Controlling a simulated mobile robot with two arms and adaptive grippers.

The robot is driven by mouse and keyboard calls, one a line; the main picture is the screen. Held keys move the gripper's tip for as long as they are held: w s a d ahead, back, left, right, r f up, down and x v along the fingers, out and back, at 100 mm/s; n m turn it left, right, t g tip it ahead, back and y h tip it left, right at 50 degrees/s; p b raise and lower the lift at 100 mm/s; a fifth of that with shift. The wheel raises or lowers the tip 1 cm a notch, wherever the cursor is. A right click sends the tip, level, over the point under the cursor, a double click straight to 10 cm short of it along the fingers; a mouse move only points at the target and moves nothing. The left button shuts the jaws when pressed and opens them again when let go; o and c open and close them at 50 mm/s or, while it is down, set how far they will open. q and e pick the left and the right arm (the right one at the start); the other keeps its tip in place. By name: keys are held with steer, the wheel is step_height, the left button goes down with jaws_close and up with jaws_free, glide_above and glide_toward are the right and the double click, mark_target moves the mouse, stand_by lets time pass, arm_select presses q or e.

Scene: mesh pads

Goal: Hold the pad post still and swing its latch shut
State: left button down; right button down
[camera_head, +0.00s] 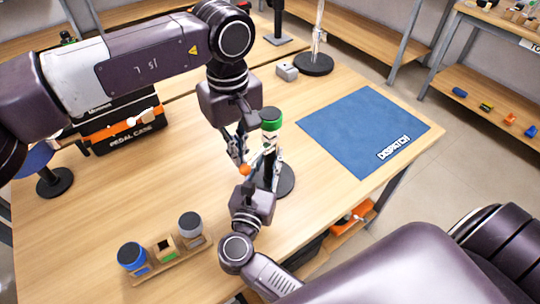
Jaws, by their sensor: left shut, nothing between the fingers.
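The pad post stands upright on the table, with a green band (271,125) near its dark top and a round dark base (286,181). A small orange piece (246,170) shows at its left side; it may be part of the latch, whose position I cannot make out. My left gripper (239,157) points down just left of the post, shut and empty, close to the orange piece. My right gripper (266,172) comes up from the front at the post's lower stem. Its fingers overlap the stem, and I cannot tell whether they grip it.
A blue dispatch mat (355,120) lies clear to the right. A wooden tray (172,270) with jars stands front left. An orange and black pedal case (125,128) sits behind my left arm. A grey block (287,71) and another round-based stand (313,65) are at the back.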

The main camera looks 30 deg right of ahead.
steer(key=shift+f, duration=0.4)
arm_select(q)
steer(key=shift+w+d, duration=0.15)
steer(key=shift+w, duration=0.2)
steer(key=c, duration=2.2)
jaws_free()
steer(key=shift+c, duration=0.2)
step_height(320, 180, up, 12)
arm_select(e)
steer(key=c, duration=1.6)
jaws_free()
steer(key=shift+r, duration=0.2)
